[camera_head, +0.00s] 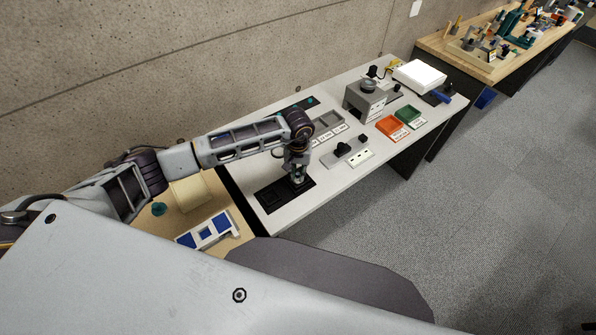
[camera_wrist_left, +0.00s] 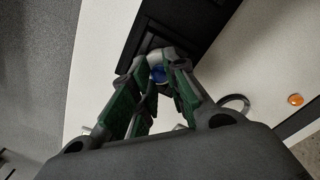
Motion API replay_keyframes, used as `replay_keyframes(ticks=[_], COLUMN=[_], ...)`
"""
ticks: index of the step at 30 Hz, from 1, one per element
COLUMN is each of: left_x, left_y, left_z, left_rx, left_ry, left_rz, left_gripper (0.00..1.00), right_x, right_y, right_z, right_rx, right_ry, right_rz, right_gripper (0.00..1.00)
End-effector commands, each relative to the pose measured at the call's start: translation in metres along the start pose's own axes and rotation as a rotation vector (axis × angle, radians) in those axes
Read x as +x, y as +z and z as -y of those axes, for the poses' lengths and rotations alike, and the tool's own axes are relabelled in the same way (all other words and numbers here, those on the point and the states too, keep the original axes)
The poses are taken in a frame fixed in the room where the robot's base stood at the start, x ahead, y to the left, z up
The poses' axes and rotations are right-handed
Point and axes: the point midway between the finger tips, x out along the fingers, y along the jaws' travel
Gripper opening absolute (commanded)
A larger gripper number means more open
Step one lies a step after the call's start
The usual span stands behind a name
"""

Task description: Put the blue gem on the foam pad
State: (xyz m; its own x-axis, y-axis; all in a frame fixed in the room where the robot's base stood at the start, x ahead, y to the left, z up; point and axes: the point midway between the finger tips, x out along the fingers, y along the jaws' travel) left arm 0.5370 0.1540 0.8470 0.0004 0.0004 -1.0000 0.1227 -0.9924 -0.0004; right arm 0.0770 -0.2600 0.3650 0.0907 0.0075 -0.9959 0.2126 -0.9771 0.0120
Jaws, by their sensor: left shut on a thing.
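My left gripper (camera_head: 298,179) points down at the near end of the light table, over the right part of a flat black pad (camera_head: 268,201) with square outlines on it. I cannot tell for certain whether this is the foam pad. In the left wrist view the fingers (camera_wrist_left: 157,76) are shut on the small blue gem (camera_wrist_left: 158,73), which shows between the fingertips, partly hidden by them. The black pad (camera_wrist_left: 185,22) lies just beyond the tips there; I cannot tell whether the gem touches it. My right gripper is not in view.
A grey machine (camera_head: 365,100), an orange tray (camera_head: 390,126), a green tray (camera_head: 409,114) and a white box (camera_head: 419,76) stand farther along the table. A black-knobbed control (camera_head: 343,149) lies nearer. A blue-and-white holder (camera_head: 206,231) lies on the wooden table at left.

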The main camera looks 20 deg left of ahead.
Motion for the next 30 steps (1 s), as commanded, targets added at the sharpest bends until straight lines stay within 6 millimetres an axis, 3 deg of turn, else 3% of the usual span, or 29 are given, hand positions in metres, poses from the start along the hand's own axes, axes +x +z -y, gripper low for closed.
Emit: replay_keyframes(ticks=[1, 6, 23, 30], left_x=[0.001, 0.0, -0.004, -0.03], left_y=[0.0, 0.0, 0.0, -0.001], left_z=[0.0, 0.0, 0.0, 0.0], left_rx=[0.0, 0.0, 0.0, 0.001], left_ry=[0.0, 0.0, 0.0, 0.0], left_rz=[0.0, 0.0, 0.0, -0.003], left_gripper=[0.18, 0.37, 0.37, 0.37], right_x=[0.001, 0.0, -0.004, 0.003], right_y=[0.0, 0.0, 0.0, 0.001], right_z=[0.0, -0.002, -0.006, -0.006], right_rx=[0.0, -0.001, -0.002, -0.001], right_ry=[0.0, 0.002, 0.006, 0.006], right_rz=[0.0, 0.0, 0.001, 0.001], right_gripper=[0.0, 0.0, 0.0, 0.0])
